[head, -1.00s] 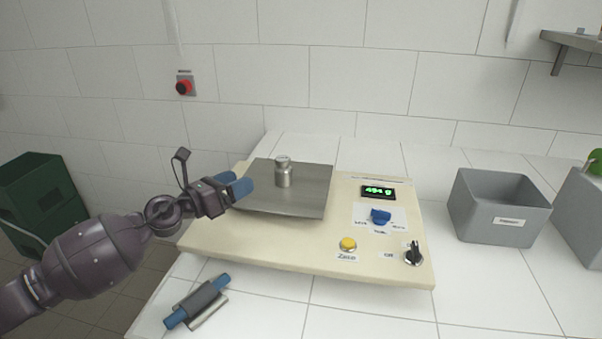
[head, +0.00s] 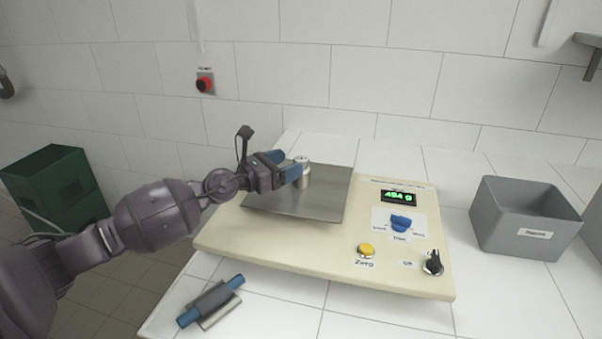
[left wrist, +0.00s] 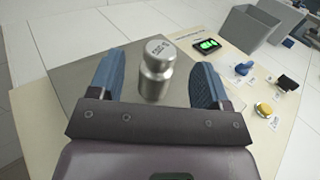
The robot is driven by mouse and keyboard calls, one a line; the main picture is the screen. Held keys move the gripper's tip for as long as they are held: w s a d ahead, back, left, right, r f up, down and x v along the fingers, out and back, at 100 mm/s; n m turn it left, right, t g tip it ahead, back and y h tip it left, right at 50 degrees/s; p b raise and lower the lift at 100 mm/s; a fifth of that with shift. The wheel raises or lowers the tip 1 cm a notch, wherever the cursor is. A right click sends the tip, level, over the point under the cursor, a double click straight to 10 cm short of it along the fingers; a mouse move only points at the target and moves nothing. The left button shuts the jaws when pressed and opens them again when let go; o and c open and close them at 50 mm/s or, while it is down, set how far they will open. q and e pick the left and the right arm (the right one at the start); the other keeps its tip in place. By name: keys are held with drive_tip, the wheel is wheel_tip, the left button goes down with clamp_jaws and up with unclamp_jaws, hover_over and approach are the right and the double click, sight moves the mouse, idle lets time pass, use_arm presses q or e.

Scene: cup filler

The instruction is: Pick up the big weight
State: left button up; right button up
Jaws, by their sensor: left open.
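The big weight (head: 303,176), a silver metal cylinder with a knobbed top, stands upright on the scale's metal plate (head: 322,205). In the left wrist view the weight (left wrist: 156,75) sits between the two blue fingers, with gaps on both sides. My left gripper (head: 286,168) is open at the weight's left side; in the head view its fingers partly hide the weight. The gripper also shows in the left wrist view (left wrist: 155,82). My right gripper is not in view.
The cream scale (head: 300,246) has a lit green display (head: 398,197), a blue knob (head: 400,223), a yellow button (head: 366,250) and a black knob (head: 432,263). A grey bin (head: 522,222) stands at right. A blue-ended rolled object (head: 211,301) lies in front. A green crate (head: 52,188) is at left.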

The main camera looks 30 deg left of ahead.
sight(301, 159)
use_arm(q)
drive_tip(key=shift+x, duration=2.3)
drive_tip(key=shift+d+f, duration=0.1)
drive_tip(key=shift+f, duration=0.05)
